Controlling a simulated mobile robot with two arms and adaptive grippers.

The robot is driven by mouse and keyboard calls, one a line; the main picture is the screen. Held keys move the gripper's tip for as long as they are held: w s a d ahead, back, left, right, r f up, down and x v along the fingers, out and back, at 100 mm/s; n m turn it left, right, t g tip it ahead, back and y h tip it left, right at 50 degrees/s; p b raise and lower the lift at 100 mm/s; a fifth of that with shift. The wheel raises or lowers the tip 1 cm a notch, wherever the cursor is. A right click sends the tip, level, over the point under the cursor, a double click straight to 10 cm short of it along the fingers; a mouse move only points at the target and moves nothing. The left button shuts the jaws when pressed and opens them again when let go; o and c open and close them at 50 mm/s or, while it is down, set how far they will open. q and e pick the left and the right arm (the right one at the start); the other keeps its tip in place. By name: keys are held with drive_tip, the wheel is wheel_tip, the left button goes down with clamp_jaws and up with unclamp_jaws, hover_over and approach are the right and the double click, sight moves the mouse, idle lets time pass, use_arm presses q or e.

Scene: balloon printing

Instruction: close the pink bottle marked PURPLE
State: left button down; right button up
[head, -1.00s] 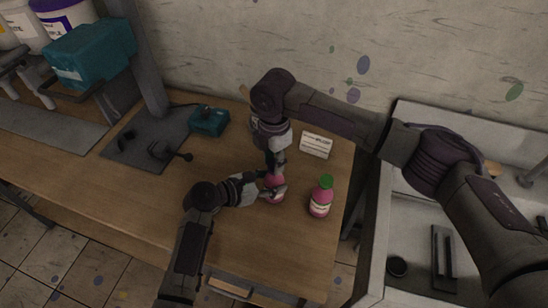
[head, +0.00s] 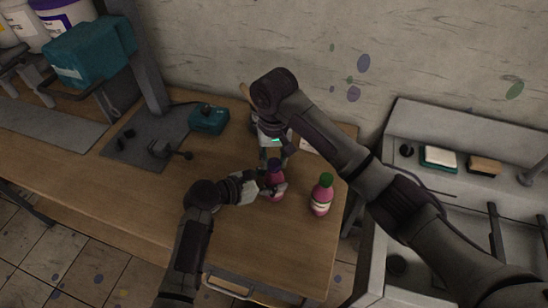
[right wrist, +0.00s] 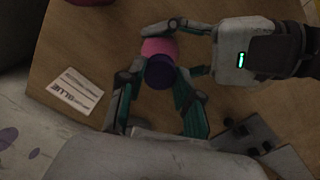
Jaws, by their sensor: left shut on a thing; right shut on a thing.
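A pink bottle (head: 275,194) stands on the wooden table; its label is not readable. My left gripper (head: 264,190) is shut around its body from the left. A purple cap (head: 275,165) is at the bottle's top. My right gripper (head: 273,158) comes from above and is shut on the cap. The right wrist view shows the purple cap (right wrist: 159,72) between my right fingers, in line with the pink bottle (right wrist: 160,46). I cannot tell whether the cap is fully seated. My left gripper (right wrist: 205,50) also shows there, beside the bottle.
A second pink bottle with a green cap (head: 321,196) stands close on the right. A white card (right wrist: 77,91) marked BLUE lies on the table. A teal box (head: 208,118) is at the back left. A sink (head: 437,245) is at the right. The table's front left is clear.

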drive_tip(key=m, duration=0.6)
drive_tip(key=shift+s+a, duration=0.1)
drive_tip(key=m, duration=1.4)
drive_tip(key=shift+m, duration=0.4)
drive_tip(key=m, duration=0.7)
drive_tip(key=o, duration=0.7)
